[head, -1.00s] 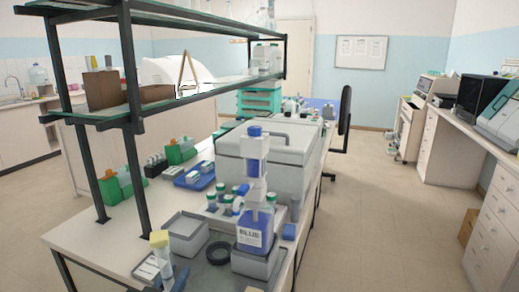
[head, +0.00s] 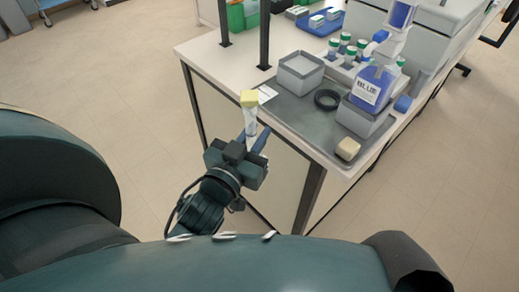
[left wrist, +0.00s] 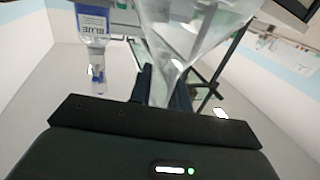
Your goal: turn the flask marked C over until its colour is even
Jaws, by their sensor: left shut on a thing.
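My left gripper (head: 252,139) is shut on a small clear flask (head: 250,119) with a yellow cap, at the near left edge of the bench. The flask stands about upright in the jaws, cap up, and looks pale. In the left wrist view the clear, tapering flask (left wrist: 178,40) rises between the fingers of the left gripper (left wrist: 165,88). No letter C can be read on it, and I cannot tell whether its colour is even. My right gripper is not in view.
The bench (head: 210,54) holds a grey open box (head: 300,76), a black ring (head: 327,99), a blue bottle labelled BLUE (head: 370,88) in a grey holder, a pale yellowish block (head: 347,148) and several green-capped jars. Open floor lies left of the bench.

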